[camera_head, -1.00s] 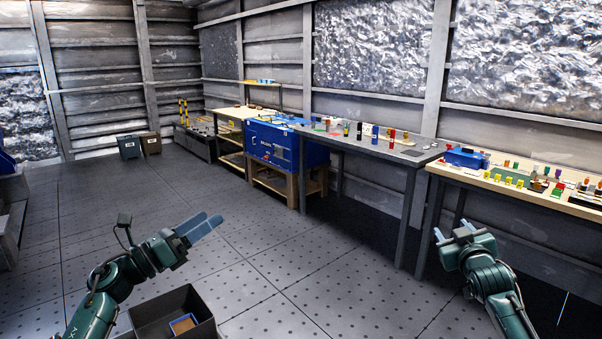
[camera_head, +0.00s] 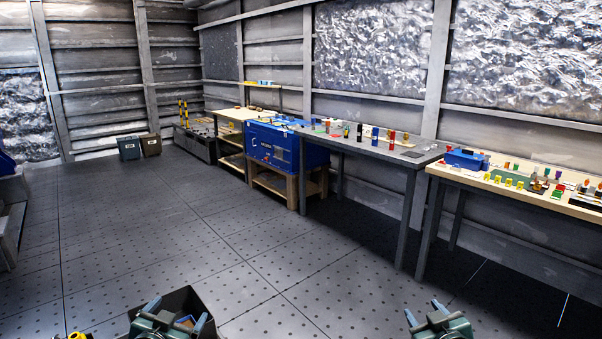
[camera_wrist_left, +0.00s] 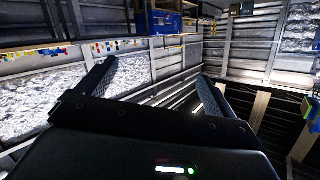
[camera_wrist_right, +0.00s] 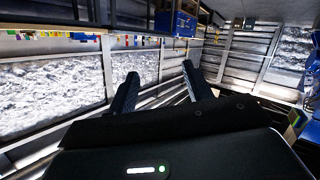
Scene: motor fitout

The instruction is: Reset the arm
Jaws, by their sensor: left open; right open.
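My left gripper (camera_head: 174,312) is low at the bottom of the head view, in front of a dark open bin. Its two fingers are spread and nothing is between them; they also show apart in the left wrist view (camera_wrist_left: 155,88). My right gripper (camera_head: 425,313) is low at the bottom right of the head view, over bare floor. Its fingers are spread and empty, also in the right wrist view (camera_wrist_right: 160,90). Most of both arms is out of the head view.
The dark bin (camera_head: 205,306) holds a small brown and blue item, partly hidden by my left gripper. A grey table (camera_head: 350,142) and a wooden table (camera_head: 530,190) with many small coloured parts stand along the right wall. A blue box (camera_head: 312,150) stands beyond. The middle floor is clear.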

